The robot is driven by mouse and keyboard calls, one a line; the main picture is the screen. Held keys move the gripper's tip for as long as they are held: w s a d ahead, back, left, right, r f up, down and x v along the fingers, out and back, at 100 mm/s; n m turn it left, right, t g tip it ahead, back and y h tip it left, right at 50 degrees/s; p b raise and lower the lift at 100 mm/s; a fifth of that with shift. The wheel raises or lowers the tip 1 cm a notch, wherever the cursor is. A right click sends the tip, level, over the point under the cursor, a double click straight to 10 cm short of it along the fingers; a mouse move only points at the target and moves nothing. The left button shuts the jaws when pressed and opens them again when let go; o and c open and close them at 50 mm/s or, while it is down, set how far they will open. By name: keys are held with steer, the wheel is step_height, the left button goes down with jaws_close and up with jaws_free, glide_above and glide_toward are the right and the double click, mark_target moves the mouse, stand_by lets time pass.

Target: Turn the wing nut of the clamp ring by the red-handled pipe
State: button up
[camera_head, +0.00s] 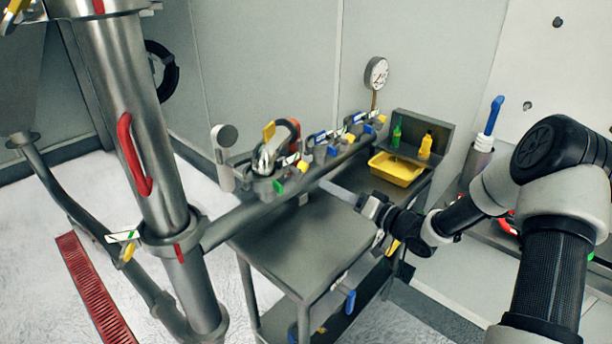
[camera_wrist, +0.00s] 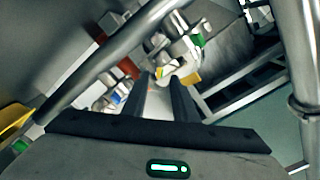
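The red-handled pipe (camera_head: 150,130) is the large upright steel pipe at the left of the head view, with a red bar handle (camera_head: 132,153). A clamp ring (camera_head: 170,238) goes around it lower down. A small yellow part (camera_head: 128,252), perhaps its wing nut, sits at the ring's left side by a white and green tag (camera_head: 124,236). My gripper (camera_head: 328,187) is over the steel table, well to the right of that ring. In the wrist view my gripper (camera_wrist: 162,82) shows two dark fingers apart, with a gap between them. I cannot identify this ring in the wrist view.
A horizontal pipe (camera_head: 270,200) runs from the upright pipe past the table (camera_head: 300,250). Clamps and coloured fittings (camera_head: 275,155) crowd its middle. A yellow tray (camera_head: 396,169) and a gauge (camera_head: 376,73) stand at the back. Floor left of the table is mostly clear.

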mark_target(303, 174)
steer(key=x, duration=1)
steer(key=shift+c, duration=0.2)
jaws_close()
